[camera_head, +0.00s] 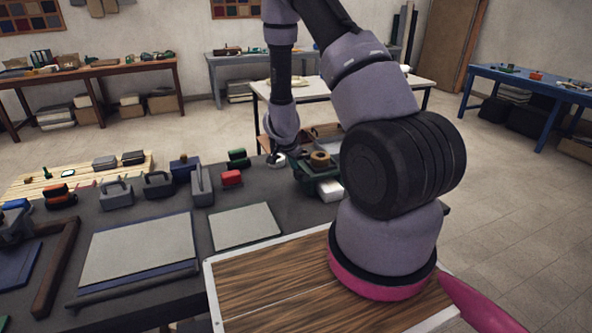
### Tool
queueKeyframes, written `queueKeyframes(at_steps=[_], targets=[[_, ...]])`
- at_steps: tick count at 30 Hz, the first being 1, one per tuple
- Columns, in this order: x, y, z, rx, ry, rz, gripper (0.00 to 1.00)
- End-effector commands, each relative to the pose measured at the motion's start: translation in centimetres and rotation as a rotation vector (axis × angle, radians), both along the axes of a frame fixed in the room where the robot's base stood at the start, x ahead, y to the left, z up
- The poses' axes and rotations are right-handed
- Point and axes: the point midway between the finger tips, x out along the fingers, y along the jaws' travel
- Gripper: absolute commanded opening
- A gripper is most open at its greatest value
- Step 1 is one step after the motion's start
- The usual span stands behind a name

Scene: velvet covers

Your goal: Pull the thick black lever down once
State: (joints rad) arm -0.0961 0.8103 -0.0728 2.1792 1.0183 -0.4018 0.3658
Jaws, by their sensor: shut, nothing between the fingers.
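My gripper (277,160) hangs at the end of my arm over the far right part of the dark table, tip down. It is shut, and nothing shows between its fingers. Close to its right stands a dark green device (308,177) with a brown ring on top. I cannot make out a thick black lever for certain; part of this area is hidden behind my arm. A dark block with an arched handle (158,184) stands farther left, apart from my gripper.
The dark table (150,219) bears grey handled blocks (116,195), a red and green block (232,178) and two pale flat panels (140,248). A slatted wooden board (85,178) lies behind. A white table (320,90) stands farther back. Open floor (515,200) lies right.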

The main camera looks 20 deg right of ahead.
Motion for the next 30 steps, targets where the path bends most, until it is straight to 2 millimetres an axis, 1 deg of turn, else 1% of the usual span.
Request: queueKeyframes(at_steps=[1, 5, 15, 26, 30], targets=[[-1.9, 0.3, -1.3, 0.014, 0.045, -0.009, 0.0], [-1.9, 0.3, -0.9, 0.013, 0.044, -0.009, 0.0], [-1.7, 0.4, 1.0, 0.012, 0.042, -0.008, 0.0], [-1.6, 0.2, 1.4, 0.009, 0.04, -0.009, 0.0], [-1.2, 0.2, 2.3, 0.006, 0.038, -0.007, 0.0]])
